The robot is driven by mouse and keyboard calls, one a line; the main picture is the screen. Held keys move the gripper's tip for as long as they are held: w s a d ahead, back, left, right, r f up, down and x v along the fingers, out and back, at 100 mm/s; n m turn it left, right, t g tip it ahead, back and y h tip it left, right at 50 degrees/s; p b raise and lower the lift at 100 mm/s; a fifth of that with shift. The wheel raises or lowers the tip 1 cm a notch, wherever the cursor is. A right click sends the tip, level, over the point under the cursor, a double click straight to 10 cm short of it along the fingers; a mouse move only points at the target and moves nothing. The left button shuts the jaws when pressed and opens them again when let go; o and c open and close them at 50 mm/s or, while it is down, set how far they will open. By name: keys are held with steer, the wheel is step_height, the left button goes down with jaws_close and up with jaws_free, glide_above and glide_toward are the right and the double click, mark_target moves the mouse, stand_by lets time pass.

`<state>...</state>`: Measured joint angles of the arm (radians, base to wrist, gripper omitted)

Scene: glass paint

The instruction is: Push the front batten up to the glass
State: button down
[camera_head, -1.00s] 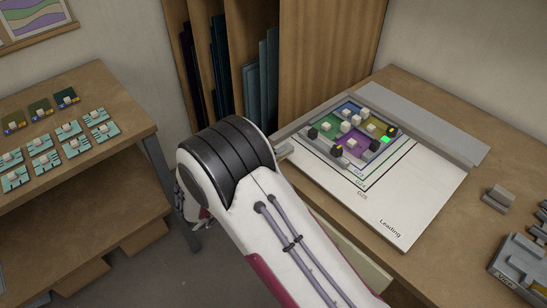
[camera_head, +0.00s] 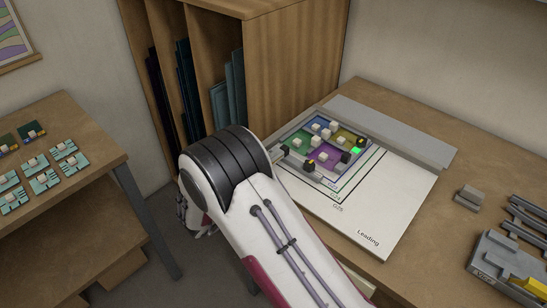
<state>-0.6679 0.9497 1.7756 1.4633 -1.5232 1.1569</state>
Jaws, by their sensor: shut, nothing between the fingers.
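The glass (camera_head: 324,157) lies on a white board (camera_head: 385,205) marked "Leading", as panes of blue, green, olive and purple with small pale blocks on top. A grey strip (camera_head: 300,165) runs along its near-left side, partly hidden by my arm; I cannot tell for sure that it is the front batten or whether it touches the glass.
A wide grey bar (camera_head: 390,131) lies along the board's back edge. A small grey block (camera_head: 468,197) and a grey vice (camera_head: 505,265) with a yellow part sit at the right. A wooden rack (camera_head: 290,70) stands behind. The board's near right part is clear.

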mark_target(283, 148)
steer(key=shift+x, duration=2)
steer(key=shift+a, duration=0.1)
steer(key=v, duration=1.4)
steer(key=shift+s, duration=0.1)
